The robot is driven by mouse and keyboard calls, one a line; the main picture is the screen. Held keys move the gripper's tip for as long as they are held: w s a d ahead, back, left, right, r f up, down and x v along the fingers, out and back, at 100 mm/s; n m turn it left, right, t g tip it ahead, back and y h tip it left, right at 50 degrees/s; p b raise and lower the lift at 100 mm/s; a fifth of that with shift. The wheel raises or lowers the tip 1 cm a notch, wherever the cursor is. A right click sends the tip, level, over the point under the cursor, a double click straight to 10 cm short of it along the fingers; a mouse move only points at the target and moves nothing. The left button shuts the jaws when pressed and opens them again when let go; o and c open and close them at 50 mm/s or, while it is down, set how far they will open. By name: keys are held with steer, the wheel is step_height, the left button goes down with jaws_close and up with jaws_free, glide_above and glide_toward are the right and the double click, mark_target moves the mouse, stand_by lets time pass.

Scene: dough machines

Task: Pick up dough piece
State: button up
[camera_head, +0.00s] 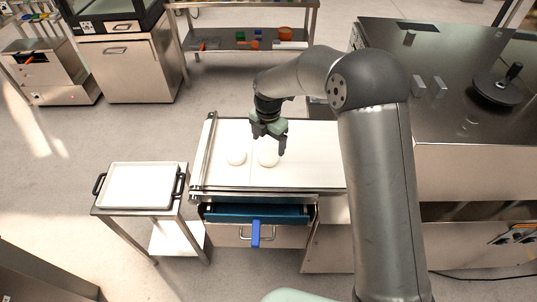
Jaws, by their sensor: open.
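Two round white dough pieces lie on the white belt (310,174) of the table in the middle of the camera_head view. The left dough piece (235,157) lies clear of the gripper. The right dough piece (268,158) is directly below and in front of my gripper (269,148). My gripper is open and points down, with its fingertips close to the upper edge of the right dough piece. I cannot tell whether the fingers touch it or how high they are above the belt.
A white tray (140,205) with black handles stands on a small cart at left. A steel machine (450,90) stands at right. A shelf (240,57) with small coloured items is at the back.

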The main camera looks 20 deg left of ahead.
mark_target(269, 155)
steer(key=shift+w+f+p, duration=0.15)
steer(key=shift+f+p, duration=0.4)
steer(key=shift+f, duration=1.2)
steer(key=shift+w+f+p, duration=0.15)
steer(key=shift+f+p, duration=0.35)
steer(key=shift+f, duration=1.25)
steer(key=c, duration=1.1)
